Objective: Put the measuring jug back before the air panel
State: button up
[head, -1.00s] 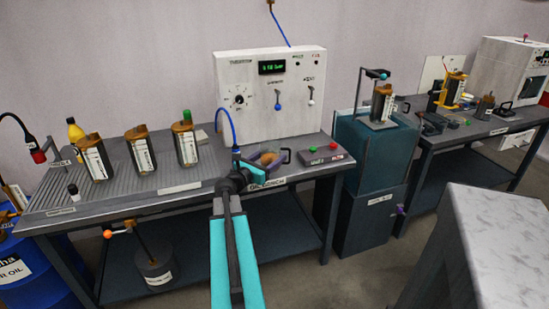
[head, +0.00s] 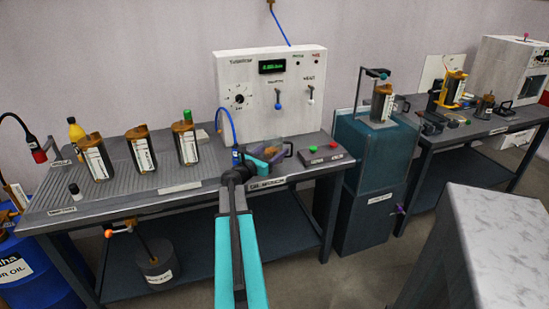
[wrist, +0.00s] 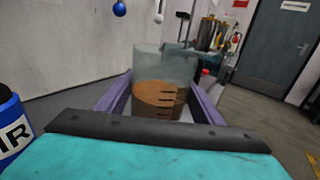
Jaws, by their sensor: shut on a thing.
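The measuring jug (head: 286,145) is clear and part filled with brown liquid, with a dark handle on its right. It is over the front of the left bench, before the white air panel (head: 265,95) with its dial, display and levers. My gripper (head: 268,155) is shut on the jug. In the wrist view the jug (wrist: 163,92) is upright between the two purple fingers, one on each side. Its base is hidden, so I cannot tell whether it touches the bench.
A box with red and green buttons (head: 322,155) is close to the jug's right. A blue hose (head: 228,122) hangs at its left; a blue AIR-marked piece (wrist: 10,128) shows at left in the wrist view. Several pump tubes (head: 143,152) stand on the ribbed bench left.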

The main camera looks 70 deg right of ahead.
jog(key=shift+f, duration=1.7)
jog(key=shift+f, duration=0.15)
jog(key=o, duration=1.1)
jog(key=shift+o, duration=0.2)
jog(key=shift+r, duration=0.25)
jog(key=b+v, duration=0.1)
jog(key=v, duration=1.1)
jog(key=shift+f, duration=0.1)
